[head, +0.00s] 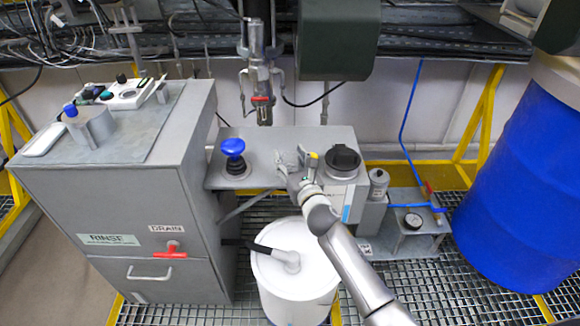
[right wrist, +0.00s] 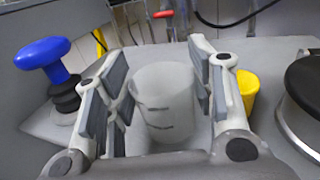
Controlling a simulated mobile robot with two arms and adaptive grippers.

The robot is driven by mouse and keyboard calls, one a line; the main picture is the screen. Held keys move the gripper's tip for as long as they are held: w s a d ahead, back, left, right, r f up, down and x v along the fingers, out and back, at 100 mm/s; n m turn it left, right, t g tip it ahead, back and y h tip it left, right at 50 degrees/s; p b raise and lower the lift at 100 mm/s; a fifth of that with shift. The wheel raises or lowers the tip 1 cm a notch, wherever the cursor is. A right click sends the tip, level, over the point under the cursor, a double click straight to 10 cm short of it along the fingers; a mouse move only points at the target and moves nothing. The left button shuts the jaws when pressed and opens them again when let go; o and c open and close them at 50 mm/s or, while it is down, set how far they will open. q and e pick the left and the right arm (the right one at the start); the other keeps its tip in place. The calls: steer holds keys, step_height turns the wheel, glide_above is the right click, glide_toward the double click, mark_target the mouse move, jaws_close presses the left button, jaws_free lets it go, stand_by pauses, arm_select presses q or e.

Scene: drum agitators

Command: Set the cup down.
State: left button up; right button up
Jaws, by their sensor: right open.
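A pale, translucent cup (right wrist: 163,105) with dark marks on its side stands upright in the right wrist view, on the grey bench top (head: 262,145). My right gripper (right wrist: 160,95) is open, with one finger on each side of the cup and a gap visible at both sides. In the head view my right gripper (head: 296,166) is over the bench, between the blue knob and the black round cap; the cup is hard to make out there. My left gripper is not in view.
A blue mushroom knob (head: 233,148) stands left of the gripper. A black round cap (head: 343,158) and a small yellow part (right wrist: 246,86) are close on its right. A tap with a red handle (head: 261,99) hangs behind. A white drum (head: 280,265) stands below.

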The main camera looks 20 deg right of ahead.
steer(key=shift+w, duration=0.25)
steer(key=shift+c, duration=0.4)
steer(key=c, duration=0.4)
steer(key=shift+o, duration=0.2)
steer(key=shift+r, duration=0.1)
